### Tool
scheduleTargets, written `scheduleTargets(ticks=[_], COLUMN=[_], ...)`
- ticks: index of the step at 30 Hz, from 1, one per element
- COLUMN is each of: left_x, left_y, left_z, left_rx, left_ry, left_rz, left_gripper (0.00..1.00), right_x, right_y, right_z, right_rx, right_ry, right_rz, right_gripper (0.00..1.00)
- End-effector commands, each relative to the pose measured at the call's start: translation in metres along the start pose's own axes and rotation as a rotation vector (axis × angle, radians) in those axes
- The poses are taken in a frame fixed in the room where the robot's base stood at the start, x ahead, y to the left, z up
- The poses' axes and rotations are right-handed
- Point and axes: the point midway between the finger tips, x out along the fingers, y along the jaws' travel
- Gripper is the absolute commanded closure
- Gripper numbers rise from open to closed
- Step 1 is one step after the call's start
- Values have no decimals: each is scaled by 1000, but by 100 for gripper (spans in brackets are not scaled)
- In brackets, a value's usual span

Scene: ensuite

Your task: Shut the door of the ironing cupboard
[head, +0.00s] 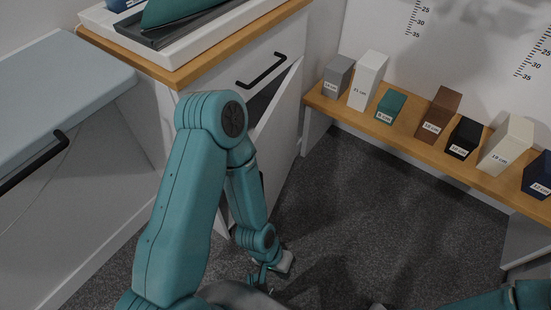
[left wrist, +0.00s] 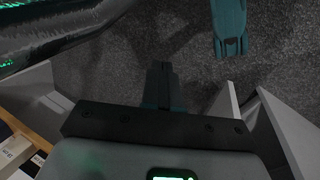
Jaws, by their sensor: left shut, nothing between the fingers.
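The ironing cupboard (head: 178,140) is a white unit with a wooden top at the left in the head view. Its white door (head: 279,125) stands ajar under the drawer, with a dark gap along its top. My left arm crosses in front of the cupboard and hides much of its lower front. My left gripper (head: 266,274) is low over the carpet, near the foot of the door and apart from it as far as I can see. In the left wrist view its fingers (left wrist: 160,85) are together and empty. White panel edges show at the right there.
A black bar handle (head: 262,70) is on the drawer. A wooden shelf (head: 385,131) with several labelled blocks runs along the wall at right. A pale-blue-topped unit (head: 60,75) stands at left. Dark carpet (head: 365,215) is free between.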

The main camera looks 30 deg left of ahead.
Motion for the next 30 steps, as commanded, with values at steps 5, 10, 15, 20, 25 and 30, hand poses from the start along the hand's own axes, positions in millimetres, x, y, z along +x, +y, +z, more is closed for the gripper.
scheduleTargets(ticks=[5, 10, 15, 20, 25, 30], left_x=[-8, -18, -39, -86, -179, -258], left_y=[17, 31, 41, 50, 65, 87], left_z=[-7, -14, -29, -66, -125, -158], left_rx=[44, 88, 147, 198, 156, 44], left_ry=[-85, -179, -274, -327, -222, -43], left_rz=[10, -21, -130, -384, -806, -1081], left_gripper=[100, 100, 100, 100, 100, 100], right_x=[-8, -14, -23, -36, -49, -56], right_y=[-3, -5, -8, -13, -18, -20], right_z=[0, 0, 0, 1, 1, 1], right_rx=[0, 0, 0, 0, 0, 0], right_ry=[0, 0, 0, 0, 0, 0], right_rz=[0, 0, 0, 0, 0, 0], right_gripper=[62, 62, 62, 62, 62, 62])
